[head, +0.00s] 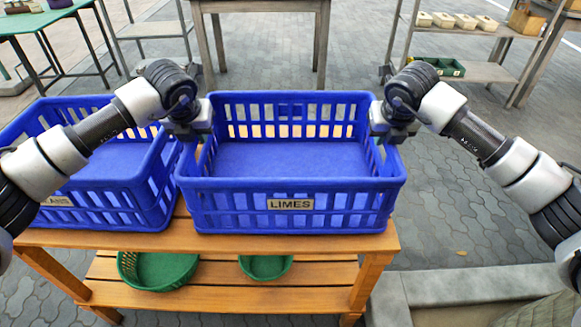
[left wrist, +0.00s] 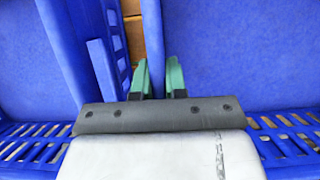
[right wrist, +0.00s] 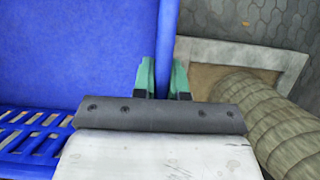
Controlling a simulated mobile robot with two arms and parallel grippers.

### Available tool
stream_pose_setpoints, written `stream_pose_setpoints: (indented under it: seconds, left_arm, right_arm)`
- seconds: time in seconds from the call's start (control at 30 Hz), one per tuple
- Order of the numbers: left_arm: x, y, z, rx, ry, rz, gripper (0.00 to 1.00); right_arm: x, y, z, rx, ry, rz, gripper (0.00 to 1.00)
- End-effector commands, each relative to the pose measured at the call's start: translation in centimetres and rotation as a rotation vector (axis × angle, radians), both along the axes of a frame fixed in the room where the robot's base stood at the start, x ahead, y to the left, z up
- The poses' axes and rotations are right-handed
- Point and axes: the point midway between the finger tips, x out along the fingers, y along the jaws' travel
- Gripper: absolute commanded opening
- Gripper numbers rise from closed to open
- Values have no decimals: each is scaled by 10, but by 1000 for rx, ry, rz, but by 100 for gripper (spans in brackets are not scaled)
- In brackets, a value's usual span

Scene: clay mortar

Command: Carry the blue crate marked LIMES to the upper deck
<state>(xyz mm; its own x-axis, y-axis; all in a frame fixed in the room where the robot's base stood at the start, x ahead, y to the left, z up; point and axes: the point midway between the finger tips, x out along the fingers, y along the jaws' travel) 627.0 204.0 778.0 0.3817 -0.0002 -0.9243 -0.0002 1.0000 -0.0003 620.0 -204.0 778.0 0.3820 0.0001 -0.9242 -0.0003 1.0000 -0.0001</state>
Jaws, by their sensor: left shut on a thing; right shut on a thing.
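The blue crate marked LIMES (head: 290,186) is at the right of the wooden stand's top deck, upright and empty. Its label faces me. My left gripper (head: 190,130) is shut on its left side wall; the green fingers (left wrist: 158,78) straddle that wall in the left wrist view. My right gripper (head: 394,128) is shut on its right side wall; its green fingers (right wrist: 163,78) show in the right wrist view. I cannot tell whether the crate's bottom touches the deck (head: 300,243).
A second blue crate (head: 110,200) stands close at the left, its label partly hidden. Green baskets (head: 160,270) sit on the stand's lower shelf. A wooden table (head: 262,6) and a rack (head: 485,72) stand behind. A pale planter-like edge (head: 460,285) is at the lower right.

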Motion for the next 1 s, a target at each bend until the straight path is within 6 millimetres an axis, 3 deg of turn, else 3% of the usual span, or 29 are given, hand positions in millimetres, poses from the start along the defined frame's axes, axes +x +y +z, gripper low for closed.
stream_pose_setpoints:
  seconds: [0.57, 1.0]
  left_arm:
    - [1, 1, 8, -1, -3, 4, 0]
    - [1, 2, 46, 0, -3, 5, 0]
  right_arm:
    - [1, -1, 8, 0, -5, -1, 0]
    - [1, -1, 46, 0, -4, -1, 0]
